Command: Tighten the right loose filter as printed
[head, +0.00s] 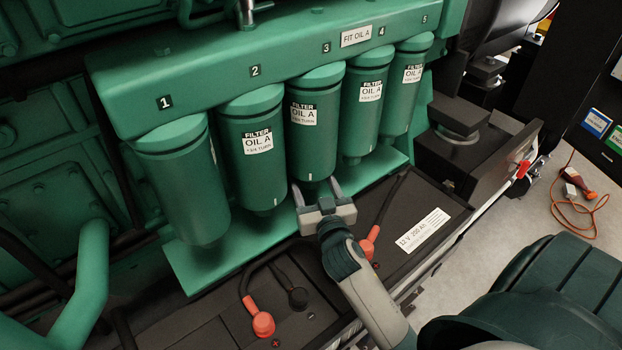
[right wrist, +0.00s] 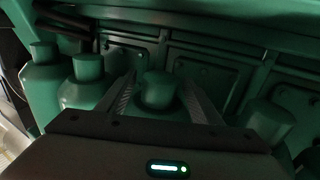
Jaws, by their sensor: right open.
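Several green filters hang under a green header marked 1 to 5: filter 1 (head: 180,185), filter 2 (head: 255,170), filter 3 (head: 314,145), filter 4 (head: 362,120) and filter 5 (head: 404,95). Filters 2 to 5 show white OIL A labels with small turn print; filter 1's label faces mostly away. My right gripper (head: 317,188) is open just below filter 3, fingers pointing up. In the right wrist view, its fingers (right wrist: 158,100) stand either side of a filter's bottom nub (right wrist: 157,88); contact cannot be told. My left gripper is not in view.
A green ledge (head: 190,268) runs beneath the filters. A black battery (head: 395,215) with red terminal caps (head: 263,322) lies below and in front. A FIT OIL A plate (head: 356,36) is on the header. Neighbouring filters (right wrist: 268,122) stand close on both sides of my fingers.

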